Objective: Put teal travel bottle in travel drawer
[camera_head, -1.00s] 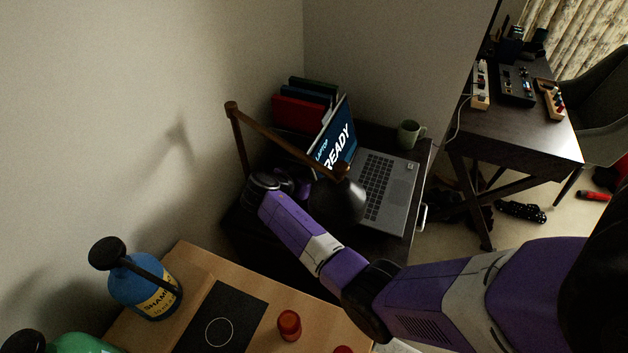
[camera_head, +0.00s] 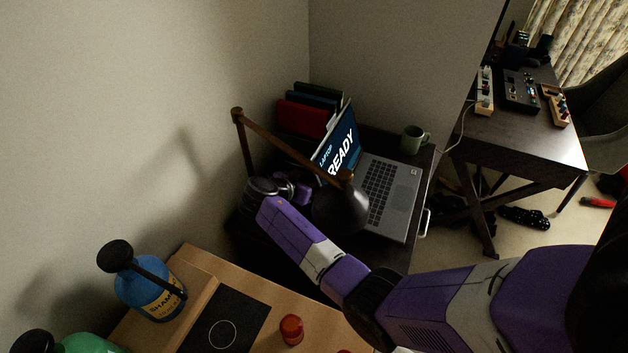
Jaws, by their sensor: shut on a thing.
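My arm reaches from the right across the picture to the dark desk. My gripper (camera_head: 292,188) is at its far end, low behind the desk lamp and left of the laptop. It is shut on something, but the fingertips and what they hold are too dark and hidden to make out. I cannot pick out a teal travel bottle. A light handle (camera_head: 424,227) shows on the right side of the desk. I cannot tell whether it belongs to the travel drawer, and no open drawer shows.
A desk lamp (camera_head: 341,207) and an open laptop (camera_head: 388,195) stand close to my gripper. A green mug (camera_head: 413,139) and upright books (camera_head: 303,117) are behind. A blue shampoo bottle (camera_head: 150,294), a green pump bottle (camera_head: 88,343) and a red cylinder (camera_head: 291,329) stand front left.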

